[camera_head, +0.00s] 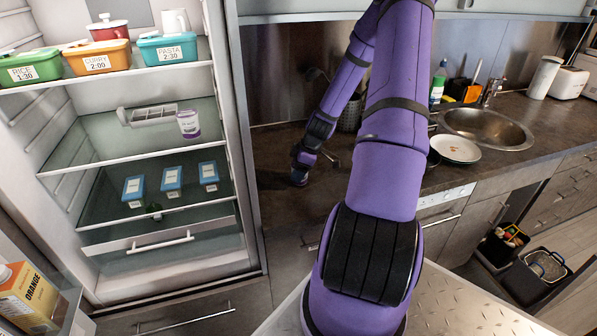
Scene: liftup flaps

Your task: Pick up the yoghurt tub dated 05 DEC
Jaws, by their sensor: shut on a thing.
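A small white and purple tub (188,124), which looks like a yoghurt tub, stands on the middle glass shelf of the open fridge. Its date is too small to read. My gripper (333,160) is above the counter right of the fridge, at the end of my purple arm, well apart from this tub. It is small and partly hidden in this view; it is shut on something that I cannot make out.
A white rack (152,116) lies beside the tub. Several blue-lidded boxes (171,178) stand on the shelf below. Labelled containers (98,58) fill the top shelf. The fridge's right side wall (232,130) stands between my gripper and the shelves. A plate (455,149) lies near the sink.

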